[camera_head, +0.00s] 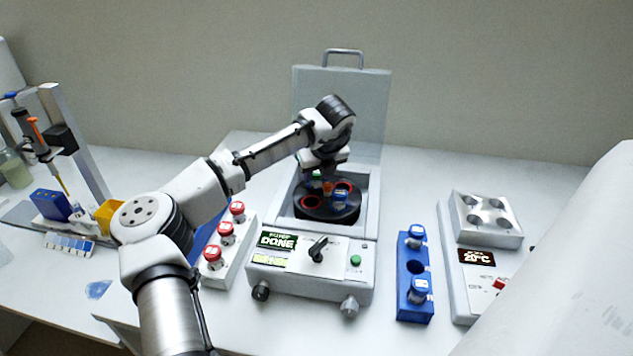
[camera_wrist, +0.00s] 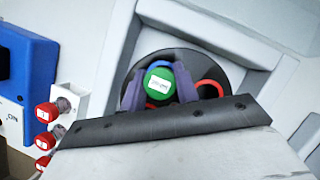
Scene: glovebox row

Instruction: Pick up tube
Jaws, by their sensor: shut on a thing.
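A green-capped tube (camera_wrist: 159,80) with a white label on its cap is between the two purple fingers of my gripper (camera_wrist: 159,88) in the wrist view. My gripper is shut on it, over the dark centrifuge rotor (camera_wrist: 213,70). In the head view my gripper (camera_head: 325,178) reaches down into the open centrifuge (camera_head: 310,262), and only a bit of green shows beside it. The tube's body is hidden, so I cannot tell whether it is still in its rotor hole. A blue-capped tube (camera_head: 340,197) sits in the rotor, near red-orange rings.
The centrifuge lid (camera_head: 365,110) stands open behind. A white rack (camera_head: 240,240) with red-capped tubes is at left. A blue rack (camera_head: 414,268) with two blue-capped tubes and a heating block (camera_head: 487,215) are at right. A pipette stand (camera_head: 75,140) is far left.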

